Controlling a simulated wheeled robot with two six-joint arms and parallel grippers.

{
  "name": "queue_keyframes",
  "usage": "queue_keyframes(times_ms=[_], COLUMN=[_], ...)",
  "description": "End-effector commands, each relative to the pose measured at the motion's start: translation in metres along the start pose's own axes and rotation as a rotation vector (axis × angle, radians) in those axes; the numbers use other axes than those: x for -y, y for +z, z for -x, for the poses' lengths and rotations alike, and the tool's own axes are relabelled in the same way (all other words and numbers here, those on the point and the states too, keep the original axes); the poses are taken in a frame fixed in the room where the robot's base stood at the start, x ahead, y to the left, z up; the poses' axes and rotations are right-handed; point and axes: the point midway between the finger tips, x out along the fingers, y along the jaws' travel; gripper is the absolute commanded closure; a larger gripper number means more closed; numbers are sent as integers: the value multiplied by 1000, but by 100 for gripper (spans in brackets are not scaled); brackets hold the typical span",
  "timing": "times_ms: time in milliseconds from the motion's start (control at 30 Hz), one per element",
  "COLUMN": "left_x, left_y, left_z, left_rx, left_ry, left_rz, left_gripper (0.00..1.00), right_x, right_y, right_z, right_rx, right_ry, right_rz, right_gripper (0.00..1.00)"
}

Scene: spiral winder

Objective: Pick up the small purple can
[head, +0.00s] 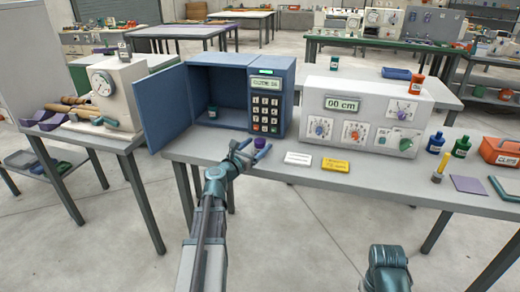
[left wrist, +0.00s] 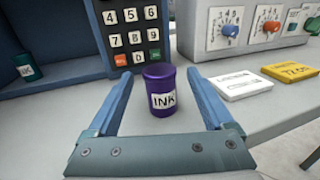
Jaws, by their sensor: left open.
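The small purple can (left wrist: 161,88), with a white label reading INK, stands upright on the grey table (head: 212,150) in front of the blue keypad box. In the head view the can (head: 260,143) shows just beyond my left gripper (head: 251,149). In the left wrist view my left gripper (left wrist: 155,100) is open, with one blue finger on each side of the can and a gap visible to both. My right arm shows at the lower right of the head view, but its gripper is not clearly seen.
The blue box (head: 230,90) has its door open to the left and a dark green can (head: 212,112) inside. White (head: 298,159) and yellow (head: 336,165) labelled blocks lie right of the purple can. A dial panel (head: 365,115) stands behind them.

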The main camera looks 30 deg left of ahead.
Motion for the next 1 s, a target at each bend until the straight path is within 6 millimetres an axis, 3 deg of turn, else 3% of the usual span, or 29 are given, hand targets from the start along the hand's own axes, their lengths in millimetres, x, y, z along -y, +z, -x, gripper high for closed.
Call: queue_keyframes(times_ms=[133, 367, 833, 1000], left_x=[-1, 0, 0, 0], left_y=[0, 0, 0, 0], left_z=[-22, -22, -22, -22], left_rx=[0, 0, 0, 0], left_ry=[-1, 0, 0, 0], left_rz=[0, 0, 0, 0], left_gripper=[14, 14, 97, 100], right_x=[0, 0, 0, 0], right_y=[0, 0, 0, 0], right_z=[0, 0, 0, 0], right_rx=[0, 0, 0, 0], right_ry=[0, 0, 0, 0], right_rz=[0, 0, 0, 0], right_gripper=[50, 50, 50, 50])
